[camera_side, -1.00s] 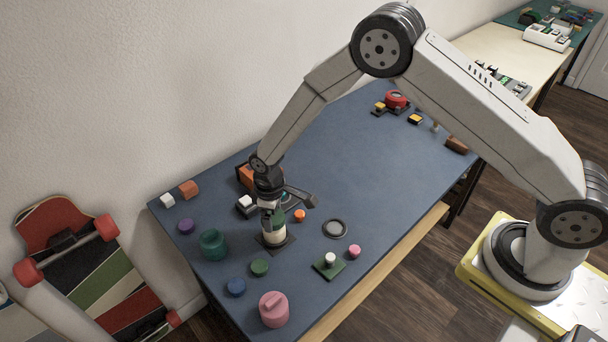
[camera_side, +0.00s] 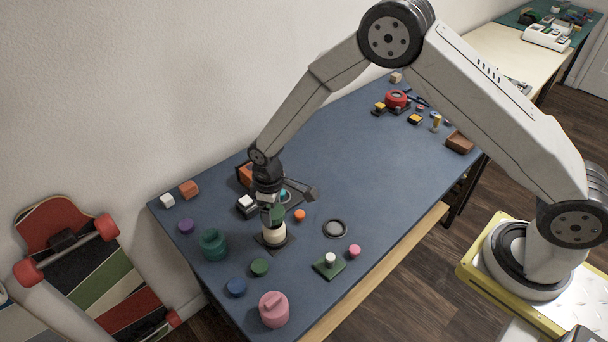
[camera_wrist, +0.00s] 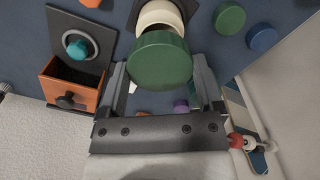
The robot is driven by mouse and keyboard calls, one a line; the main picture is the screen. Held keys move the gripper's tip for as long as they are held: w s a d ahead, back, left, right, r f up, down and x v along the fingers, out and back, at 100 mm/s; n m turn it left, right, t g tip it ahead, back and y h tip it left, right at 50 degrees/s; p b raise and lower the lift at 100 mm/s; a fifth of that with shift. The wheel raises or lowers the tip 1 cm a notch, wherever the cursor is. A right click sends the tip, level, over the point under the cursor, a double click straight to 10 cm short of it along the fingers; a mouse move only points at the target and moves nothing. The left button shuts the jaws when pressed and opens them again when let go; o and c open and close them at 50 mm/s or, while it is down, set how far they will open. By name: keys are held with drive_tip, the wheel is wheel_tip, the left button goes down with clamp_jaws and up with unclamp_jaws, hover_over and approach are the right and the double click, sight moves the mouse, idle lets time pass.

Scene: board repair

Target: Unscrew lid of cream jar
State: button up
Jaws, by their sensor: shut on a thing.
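The cream jar (camera_side: 273,232) stands upright on a dark square base on the blue table; its pale body also shows in the wrist view (camera_wrist: 160,14). Its round green lid (camera_wrist: 160,62) is between the two fingers of my gripper (camera_wrist: 161,75). In the side view my gripper (camera_side: 271,207) is over the jar, shut on the lid (camera_side: 277,213). The lid is at the top of the jar; I cannot tell whether they touch. The far finger is partly hidden in the side view.
An orange drawer box (camera_wrist: 73,88) and a dark panel with a teal knob (camera_wrist: 77,47) are close by. A teal jar (camera_side: 213,244), a pink jar (camera_side: 273,309) and a green disc (camera_side: 259,267) stand at the front left. The table's middle right is clear.

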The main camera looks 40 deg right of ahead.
drive_tip(key=shift+r, duration=0.8)
drive_tip(key=shift+d, duration=0.1)
idle(0.3)
drive_tip(key=shift+s+d, duration=0.1)
drive_tip(key=shift+d, duration=0.1)
drive_tip(key=s+d+r+m, duration=0.2)
drive_tip(key=s+d+m, duration=0.6)
drive_tip(key=s+d, duration=0.5)
drive_tip(key=d, duration=0.3)
drive_tip(key=shift+s+r, duration=0.15)
drive_tip(key=shift+s, duration=0.1)
drive_tip(key=shift+w, duration=0.1)
